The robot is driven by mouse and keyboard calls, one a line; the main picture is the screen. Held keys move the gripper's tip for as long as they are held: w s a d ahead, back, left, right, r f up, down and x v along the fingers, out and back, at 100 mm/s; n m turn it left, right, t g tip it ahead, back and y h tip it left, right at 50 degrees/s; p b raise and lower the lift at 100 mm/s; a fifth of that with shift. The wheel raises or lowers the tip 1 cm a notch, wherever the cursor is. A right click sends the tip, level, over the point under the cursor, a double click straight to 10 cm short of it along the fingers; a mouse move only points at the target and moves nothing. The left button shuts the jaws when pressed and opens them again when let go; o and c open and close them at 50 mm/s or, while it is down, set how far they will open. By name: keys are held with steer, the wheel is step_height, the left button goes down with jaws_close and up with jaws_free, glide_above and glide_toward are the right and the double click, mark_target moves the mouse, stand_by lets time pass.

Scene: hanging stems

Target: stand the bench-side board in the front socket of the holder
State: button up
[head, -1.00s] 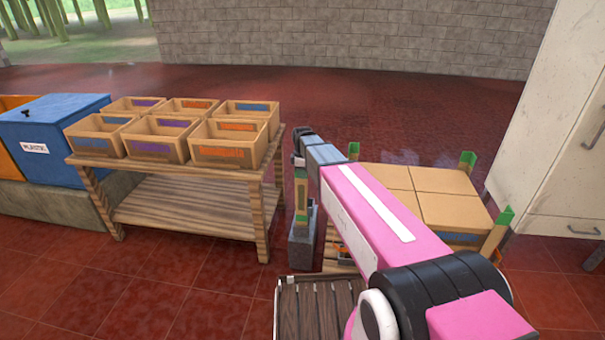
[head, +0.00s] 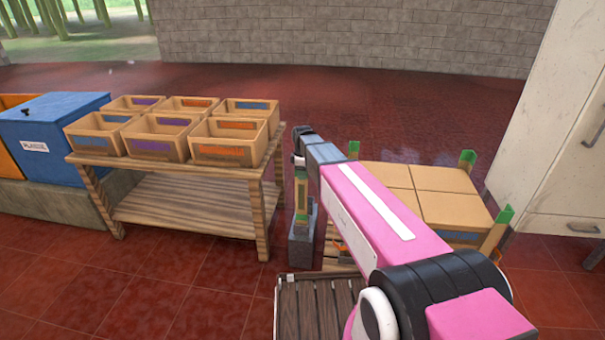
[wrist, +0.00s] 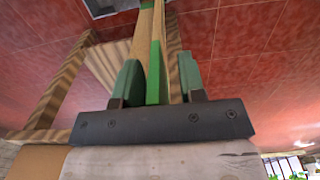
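A tan board (head: 301,192) with green ends stands about upright beside the bench's right front leg, its lower end at a grey block-like holder (head: 302,245). Whether it is fully seated, and in which socket, I cannot tell. My gripper (head: 299,160) is at the top of the board. In the wrist view my gripper (wrist: 160,65) has its two green fingers on either side of the board's bright green end (wrist: 153,75). Gaps show between the fingers and the board, wider on the right, so the gripper looks open around it. My arm hides part of the area right of the holder.
The wooden bench (head: 185,205) with several open bins stands to the left. A stack of tan boxes (head: 440,195) with green-tipped corner posts is at the right. A slatted wooden crate (head: 315,305) lies in front. Red floor is open at the front left.

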step_height(320, 180, up, 10)
steer(key=shift+r, duration=0.2)
steer(key=s+d+f+m, duration=0.4)
steer(key=s+m, duration=0.1)
steer(key=s, duration=0.3)
steer(key=s+d+f+m, duration=0.4)
steer(key=s+d+m, duration=0.1)
steer(key=s, duration=0.3)
steer(key=s+d+f+m, duration=0.5)
steer(key=s, duration=0.3)
steer(key=shift+d+m, duration=0.15)
steer(key=shift+m, duration=0.25)
steer(key=shift+d, duration=0.15)
